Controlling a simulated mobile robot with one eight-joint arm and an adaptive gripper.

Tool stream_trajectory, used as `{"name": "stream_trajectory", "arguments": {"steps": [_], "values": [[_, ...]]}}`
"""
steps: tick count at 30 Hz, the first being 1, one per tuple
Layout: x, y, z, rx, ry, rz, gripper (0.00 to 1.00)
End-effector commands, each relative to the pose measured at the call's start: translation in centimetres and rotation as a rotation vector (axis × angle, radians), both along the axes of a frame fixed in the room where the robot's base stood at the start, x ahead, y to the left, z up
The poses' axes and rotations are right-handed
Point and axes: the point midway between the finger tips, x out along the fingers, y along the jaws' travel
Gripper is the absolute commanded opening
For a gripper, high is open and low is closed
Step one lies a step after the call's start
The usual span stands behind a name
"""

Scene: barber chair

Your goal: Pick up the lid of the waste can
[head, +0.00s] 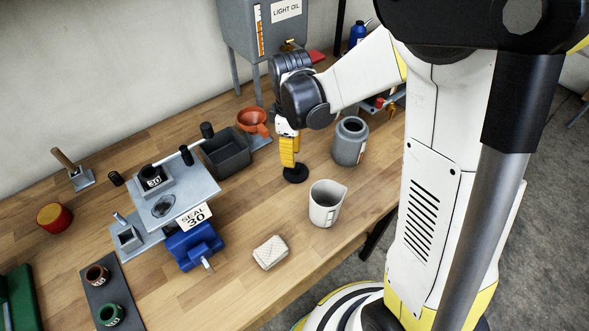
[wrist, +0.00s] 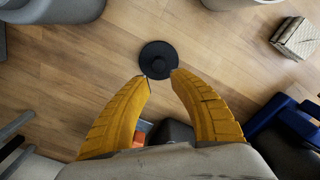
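A round black lid (head: 295,173) with a small raised knob lies flat on the wooden bench, between the grey can and the white mug on one side and the dark bin on the other. It shows whole in the wrist view (wrist: 158,55). A grey can (head: 350,143) with a dark round opening, likely the waste can, stands behind and right of the lid. My gripper (head: 290,165) points down just above the lid. In the wrist view its yellow fingers (wrist: 160,76) are apart, tips near the lid's edge, with nothing held. Contact with the lid cannot be told.
A white mug (head: 326,203) stands in front of the lid, and a pale block (head: 270,252) lies nearer the bench edge. A dark bin (head: 226,153), an orange funnel (head: 253,121) and a blue vise (head: 192,244) are to the left. Bare bench surrounds the lid.

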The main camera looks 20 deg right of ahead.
Motion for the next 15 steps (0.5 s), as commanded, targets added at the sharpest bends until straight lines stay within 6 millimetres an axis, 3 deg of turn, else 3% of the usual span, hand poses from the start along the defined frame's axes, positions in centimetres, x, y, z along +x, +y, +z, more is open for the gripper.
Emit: {"name": "stream_trajectory", "arguments": {"steps": [5,15], "values": [[-0.2,-0.2,-1.1,0.000,0.000,-0.001,0.27],[-0.7,-1.0,-5.7,0.000,-0.001,-0.001,0.27]]}}
